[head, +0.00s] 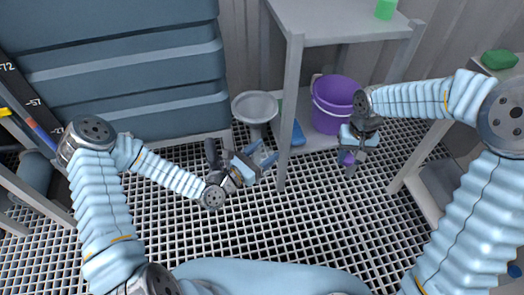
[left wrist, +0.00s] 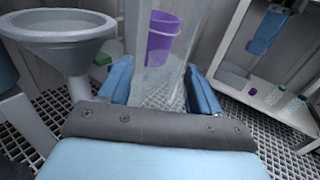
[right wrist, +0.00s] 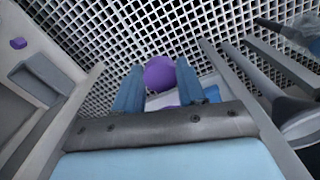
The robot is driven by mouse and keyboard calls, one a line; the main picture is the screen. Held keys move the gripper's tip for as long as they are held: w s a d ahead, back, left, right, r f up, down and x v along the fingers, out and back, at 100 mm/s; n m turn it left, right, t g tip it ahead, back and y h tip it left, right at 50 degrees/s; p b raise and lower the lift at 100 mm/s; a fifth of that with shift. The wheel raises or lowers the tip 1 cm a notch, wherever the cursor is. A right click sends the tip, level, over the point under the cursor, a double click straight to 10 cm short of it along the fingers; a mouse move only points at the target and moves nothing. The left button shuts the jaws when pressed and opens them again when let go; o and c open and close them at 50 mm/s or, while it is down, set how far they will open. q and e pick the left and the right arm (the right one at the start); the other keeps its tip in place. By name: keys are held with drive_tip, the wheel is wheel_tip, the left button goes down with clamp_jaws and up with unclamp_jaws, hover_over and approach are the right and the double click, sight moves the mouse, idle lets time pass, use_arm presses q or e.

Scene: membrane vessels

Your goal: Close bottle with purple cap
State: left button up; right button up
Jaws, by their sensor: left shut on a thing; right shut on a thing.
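My left gripper (head: 262,160) is shut on a clear, see-through bottle. In the left wrist view this bottle (left wrist: 152,78) stands between the fingers, and its top runs out of the picture. In the head view I can hardly make it out. My right gripper (head: 352,145) is shut on a purple cap (head: 347,158). The cap (right wrist: 159,73) shows as a round purple shape between the fingertips in the right wrist view. The cap is held to the right of the bottle, apart from it, with a table leg between the grippers in the head view.
A grey table (head: 335,22) with a green cup (head: 385,9) stands ahead. A purple bucket (head: 335,100) stands on its low shelf. A grey basin (head: 255,105) is just behind my left gripper. Small bottles with green caps (left wrist: 275,96) stand on another shelf. The grid floor in front is clear.

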drive_tip(key=w+a+r+n, duration=0.2)
drive_tip(key=a+n, duration=0.1)
drive_tip(key=a, duration=0.4)
drive_tip(key=w+a+r+n, duration=0.1)
drive_tip(key=a+r+n, duration=0.15)
drive_tip(key=a, duration=0.45)
wheel_tip(320, 180, up, 3)
drive_tip(key=n, duration=0.5)
hover_over(264, 148)
drive_tip(key=shift+r, duration=0.15)
drive_tip(key=shift+f, duration=2.05)
drive_tip(key=shift+f, duration=0.85)
drive_tip(key=shift+f, duration=0.55)
